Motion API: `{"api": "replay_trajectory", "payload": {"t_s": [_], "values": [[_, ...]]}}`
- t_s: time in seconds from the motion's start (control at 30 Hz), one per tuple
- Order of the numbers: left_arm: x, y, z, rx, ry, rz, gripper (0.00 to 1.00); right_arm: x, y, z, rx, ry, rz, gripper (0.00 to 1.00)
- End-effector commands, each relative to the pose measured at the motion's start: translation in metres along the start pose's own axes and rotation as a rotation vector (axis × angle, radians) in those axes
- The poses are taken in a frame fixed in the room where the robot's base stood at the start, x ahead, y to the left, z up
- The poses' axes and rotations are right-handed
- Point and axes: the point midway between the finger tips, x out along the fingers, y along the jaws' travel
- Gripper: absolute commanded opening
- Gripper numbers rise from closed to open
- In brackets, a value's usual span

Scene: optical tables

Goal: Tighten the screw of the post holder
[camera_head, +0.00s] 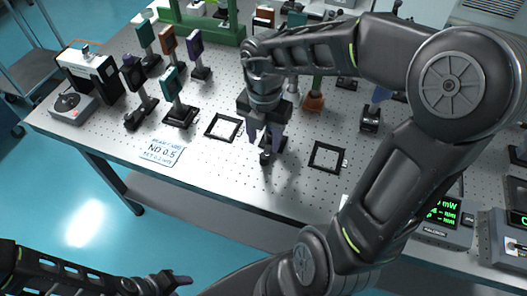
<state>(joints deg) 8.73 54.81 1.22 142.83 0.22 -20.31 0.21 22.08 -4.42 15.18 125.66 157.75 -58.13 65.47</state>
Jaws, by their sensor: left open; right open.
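My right gripper (265,138) points down over the optical table (210,152), with its fingers apart. A small dark post holder (267,158) stands on the table just under and between its fingertips. The gripper hides much of the post holder, and its screw is too small to make out. I cannot tell whether the fingers touch it. My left gripper (180,282) is low at the bottom left, off the table in front of its edge, open and empty.
Square black frames (327,157) (223,127) lie flat on either side. Several mounted optics (173,88) stand at the left. A power meter (444,215) with green digits is at the right.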

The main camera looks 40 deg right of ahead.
Motion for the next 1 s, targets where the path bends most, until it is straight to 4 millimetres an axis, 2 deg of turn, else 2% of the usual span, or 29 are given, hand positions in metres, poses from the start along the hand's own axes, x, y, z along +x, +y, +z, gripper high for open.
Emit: {"api": "replay_trajectory", "payload": {"t_s": [0.2,0.4,0.73,1.0], "values": [[0.003,-0.001,0.0,0.0,0.001,0.001,0.46,0.036,-0.001,-0.001,-0.001,0.004,-0.002,0.46],[0.005,-0.002,-0.001,0.001,0.001,0.002,0.46,0.058,0.0,-0.001,-0.001,0.001,-0.001,0.46],[0.005,-0.002,-0.001,0.001,0.001,0.002,0.46,0.061,0.0,-0.001,-0.002,0.0,0.0,0.46],[0.005,-0.002,-0.001,0.001,0.002,0.002,0.46,0.061,0.0,-0.001,-0.002,0.0,0.0,0.24]]}}
